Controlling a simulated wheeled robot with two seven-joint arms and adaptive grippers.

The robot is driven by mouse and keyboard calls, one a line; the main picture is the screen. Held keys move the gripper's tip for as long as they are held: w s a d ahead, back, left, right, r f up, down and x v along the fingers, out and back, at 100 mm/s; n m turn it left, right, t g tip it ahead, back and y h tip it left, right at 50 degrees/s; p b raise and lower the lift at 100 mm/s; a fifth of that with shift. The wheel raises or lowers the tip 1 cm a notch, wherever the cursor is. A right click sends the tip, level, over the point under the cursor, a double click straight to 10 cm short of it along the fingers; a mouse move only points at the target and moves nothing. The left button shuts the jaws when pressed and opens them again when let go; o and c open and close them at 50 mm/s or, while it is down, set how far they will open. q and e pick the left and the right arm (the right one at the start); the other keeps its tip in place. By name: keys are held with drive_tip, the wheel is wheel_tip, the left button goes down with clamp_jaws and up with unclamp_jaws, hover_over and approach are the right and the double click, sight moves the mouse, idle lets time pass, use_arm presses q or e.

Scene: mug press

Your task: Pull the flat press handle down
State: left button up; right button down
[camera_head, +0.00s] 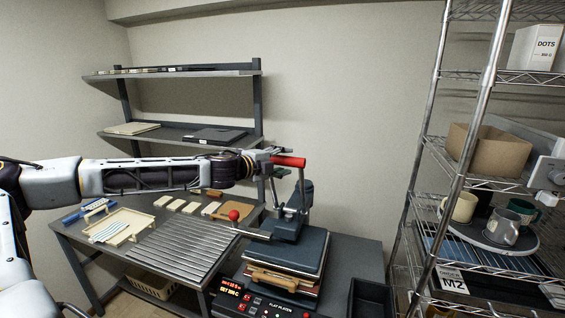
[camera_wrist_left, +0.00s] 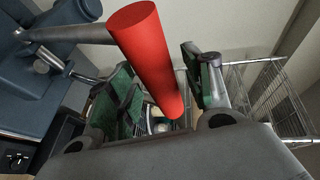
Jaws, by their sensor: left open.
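The flat press (camera_head: 297,252) stands on the dark table right of centre, with its dark platen resting low. Its red handle (camera_head: 288,161) is raised at the top of a metal lever, and in the left wrist view the red grip (camera_wrist_left: 150,55) runs between my fingers. My left gripper (camera_head: 272,153) is open at the handle, with a green-padded finger on each side of it in the left wrist view (camera_wrist_left: 165,85). Whether a finger touches the grip I cannot tell. My right gripper is not in view.
A red-knobbed lever (camera_head: 234,215) sticks out left of the press. A ridged metal rack (camera_head: 180,250) and a cream tray (camera_head: 118,226) lie left. A wire shelf (camera_head: 480,190) with mugs (camera_head: 502,227) stands right. A dark bin (camera_head: 370,298) is at front right.

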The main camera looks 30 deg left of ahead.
use_arm(q)
drive_tip(key=shift+w+d+f, duration=0.1)
drive_tip(key=shift+w, duration=0.2)
idle(0.4)
clamp_jaws()
